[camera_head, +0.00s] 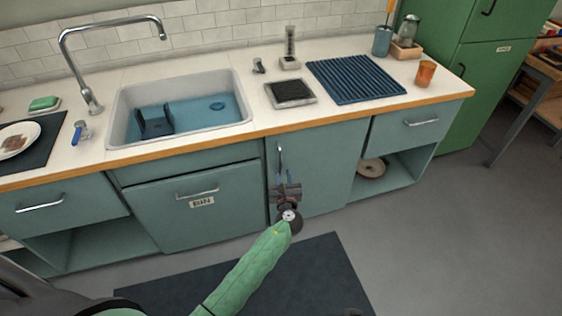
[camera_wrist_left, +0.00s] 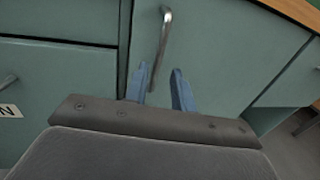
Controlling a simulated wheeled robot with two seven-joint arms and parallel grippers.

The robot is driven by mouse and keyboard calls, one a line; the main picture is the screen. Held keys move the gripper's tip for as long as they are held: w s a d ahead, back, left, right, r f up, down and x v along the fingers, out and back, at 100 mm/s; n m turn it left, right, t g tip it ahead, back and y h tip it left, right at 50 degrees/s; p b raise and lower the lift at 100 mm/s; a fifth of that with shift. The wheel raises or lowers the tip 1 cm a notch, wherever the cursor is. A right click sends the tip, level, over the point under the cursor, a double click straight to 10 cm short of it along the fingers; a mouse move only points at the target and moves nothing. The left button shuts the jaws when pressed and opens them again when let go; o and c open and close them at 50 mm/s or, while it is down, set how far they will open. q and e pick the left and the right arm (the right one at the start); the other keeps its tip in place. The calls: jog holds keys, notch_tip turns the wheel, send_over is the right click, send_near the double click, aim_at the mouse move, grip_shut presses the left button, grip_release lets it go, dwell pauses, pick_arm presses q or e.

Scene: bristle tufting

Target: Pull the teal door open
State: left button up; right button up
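The teal door (camera_head: 320,165) is a flat cabinet front under the counter, right of the panel labelled BIN, and looks closed. It fills the middle of the left wrist view (camera_wrist_left: 215,50). Its upright metal handle (camera_head: 279,157) is near the door's left edge; the handle also shows in the left wrist view (camera_wrist_left: 164,38). My left gripper (camera_head: 283,176) is in front of the door at the handle's lower end. In the wrist view its two blue fingers (camera_wrist_left: 160,88) are apart, with the handle's lower end between them; whether they touch it is unclear. My right gripper is not seen.
The counter's wooden edge (camera_head: 240,135) overhangs the cabinet fronts. The BIN panel (camera_head: 190,225) is left of the door, and an open shelf with a round object (camera_head: 372,168) is right. A dark mat (camera_head: 325,270) lies on the floor, with free floor to the right.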

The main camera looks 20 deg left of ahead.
aim_at(281, 162)
pick_arm(q)
jog(key=shift+p+x, duration=0.4)
jog(key=shift+x, duration=3.45)
jog(key=shift+c, duration=0.5)
grip_shut()
